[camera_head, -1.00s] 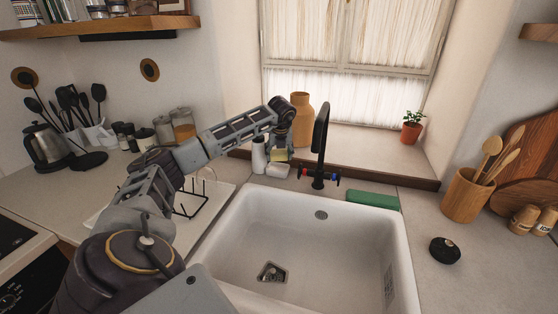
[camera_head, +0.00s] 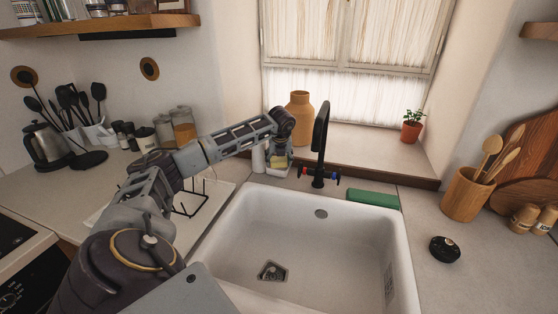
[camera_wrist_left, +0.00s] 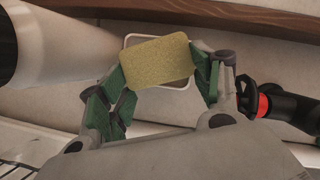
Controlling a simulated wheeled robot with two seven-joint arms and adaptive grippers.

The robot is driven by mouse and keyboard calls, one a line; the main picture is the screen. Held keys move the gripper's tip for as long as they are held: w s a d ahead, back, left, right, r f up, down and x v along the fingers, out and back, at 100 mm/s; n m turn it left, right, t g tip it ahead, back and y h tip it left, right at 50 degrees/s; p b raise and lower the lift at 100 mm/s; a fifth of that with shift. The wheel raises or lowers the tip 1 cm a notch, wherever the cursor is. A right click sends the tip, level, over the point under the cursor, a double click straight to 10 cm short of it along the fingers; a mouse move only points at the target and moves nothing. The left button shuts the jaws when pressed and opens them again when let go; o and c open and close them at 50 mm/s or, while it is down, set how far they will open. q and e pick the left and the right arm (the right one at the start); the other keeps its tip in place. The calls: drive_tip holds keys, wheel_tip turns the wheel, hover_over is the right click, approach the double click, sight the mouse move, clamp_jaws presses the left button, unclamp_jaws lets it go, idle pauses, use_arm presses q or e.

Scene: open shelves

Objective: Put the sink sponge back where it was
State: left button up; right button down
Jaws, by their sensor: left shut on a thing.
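The yellow sink sponge (camera_wrist_left: 157,62) is between the green-padded fingers of my left gripper (camera_wrist_left: 162,76), which is shut on it. In the head view the sponge (camera_head: 281,162) shows small behind the sink's far left corner, at the end of my left arm. A small white dish (camera_wrist_left: 172,85) is directly below the sponge, its rim partly covered by it. The dish also shows in the head view (camera_head: 277,172). I cannot tell whether the sponge touches the dish. My right gripper is not in view.
A white bottle (camera_head: 258,159) stands close left of the dish. The black tap (camera_head: 320,145) stands to the right. A tan vase (camera_head: 301,118) is on the sill behind. A green block (camera_head: 373,199) lies behind the white sink (camera_head: 345,240), which is empty.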

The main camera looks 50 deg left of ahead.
use_arm(q)
drive_tip(key=shift+f, duration=0.2)
drive_tip(key=o, duration=1)
drive_tip(key=shift+o, duration=0.2)
drive_tip(key=shift+r, duration=0.15)
drive_tip(key=shift+d+r, duration=0.1)
drive_tip(key=shift+r, duration=0.65)
drive_tip(key=v, duration=1.1)
drive_tip(key=shift+s+d, duration=0.1)
drive_tip(key=shift+s, duration=0.05)
